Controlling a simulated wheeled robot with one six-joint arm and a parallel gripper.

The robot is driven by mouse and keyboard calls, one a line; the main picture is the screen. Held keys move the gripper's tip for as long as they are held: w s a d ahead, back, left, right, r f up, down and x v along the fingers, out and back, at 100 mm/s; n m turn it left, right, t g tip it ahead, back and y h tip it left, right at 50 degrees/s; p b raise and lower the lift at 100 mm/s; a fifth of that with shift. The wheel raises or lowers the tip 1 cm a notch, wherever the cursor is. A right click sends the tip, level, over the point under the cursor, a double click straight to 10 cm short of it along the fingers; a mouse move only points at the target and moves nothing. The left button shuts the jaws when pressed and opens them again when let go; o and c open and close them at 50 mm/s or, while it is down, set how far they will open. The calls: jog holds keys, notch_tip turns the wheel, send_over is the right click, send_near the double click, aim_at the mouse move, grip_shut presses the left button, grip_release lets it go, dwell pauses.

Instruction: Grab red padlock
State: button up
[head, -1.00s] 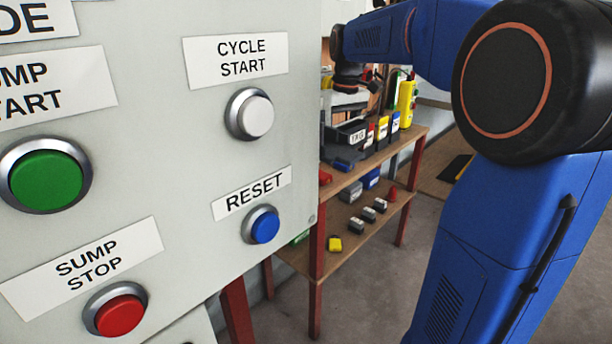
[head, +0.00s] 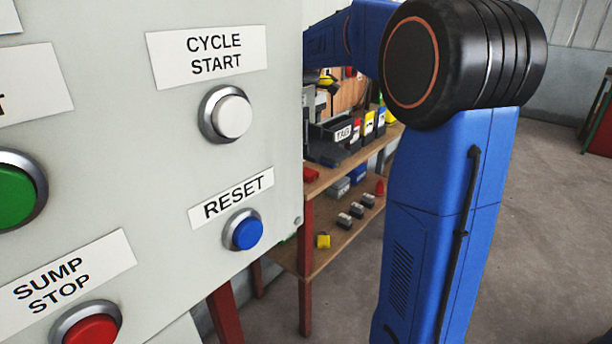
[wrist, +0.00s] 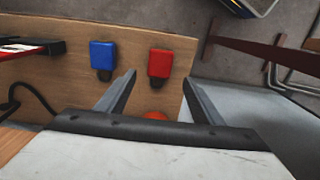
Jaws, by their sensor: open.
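In the wrist view, a red padlock-like block (wrist: 160,63) with a dark lower end lies on a wooden board near its right edge. My gripper (wrist: 160,77) is open, with its two fingers spread. The red block shows between and just beyond the fingertips, and nothing is held. I cannot tell the height gap between the fingers and the block. In the head view my gripper is hidden behind the panel and my arm. I cannot tell which red item there is the same one.
A blue block (wrist: 103,55) lies left of the red one. An orange round thing (wrist: 155,115) shows between the finger bases. In the head view a grey button panel (head: 285,110) stands close on the left. Beyond it is a wooden shelf (head: 340,235) with small items.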

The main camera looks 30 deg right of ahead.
aim_at(306, 171)
jog(key=shift+s+d+f, duration=0.1)
jog(key=shift+f, duration=3.65)
jog(key=c, duration=1.2)
jog(key=shift+r, duration=0.15)
